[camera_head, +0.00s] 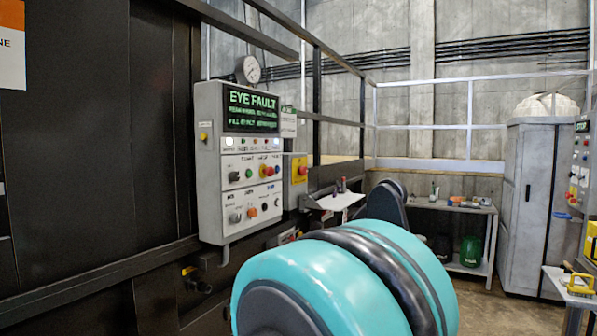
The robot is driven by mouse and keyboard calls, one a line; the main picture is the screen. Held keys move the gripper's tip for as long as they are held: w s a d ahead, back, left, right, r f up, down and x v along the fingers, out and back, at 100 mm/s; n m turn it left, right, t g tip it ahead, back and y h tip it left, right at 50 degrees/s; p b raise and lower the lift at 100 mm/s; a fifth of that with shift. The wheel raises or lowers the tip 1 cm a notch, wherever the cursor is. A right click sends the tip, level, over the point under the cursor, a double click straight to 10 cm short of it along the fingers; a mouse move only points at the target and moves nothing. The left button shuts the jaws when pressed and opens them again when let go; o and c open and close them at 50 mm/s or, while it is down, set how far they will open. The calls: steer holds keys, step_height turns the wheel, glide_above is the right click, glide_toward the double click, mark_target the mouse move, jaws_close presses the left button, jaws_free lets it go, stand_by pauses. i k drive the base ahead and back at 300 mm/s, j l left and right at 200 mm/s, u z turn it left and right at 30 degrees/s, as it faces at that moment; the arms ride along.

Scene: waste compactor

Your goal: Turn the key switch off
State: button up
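A grey control panel (212,150) is mounted on the dark machine at centre left, with a lit screen (252,110) reading "EYE FAULT". Its face carries rows of small knobs and buttons. A silver knob (235,217) at the lower left and another knob (234,175) above it look like switches. I cannot tell which control is the key switch or how it is set, as they are too small. My large teal and black arm joint fills the lower middle, in front and to the right of the panel. My gripper does not show.
A yellow box with a red button (299,169) adjoins the panel's right side. A black rail runs above and behind. A small shelf (338,201) juts out below. A workbench (450,208), a grey cabinet (520,200) and a second control panel (581,170) stand at right. Floor is free before the cabinet.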

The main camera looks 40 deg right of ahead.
mark_target(233, 177)
steer(key=z, duration=1.1)
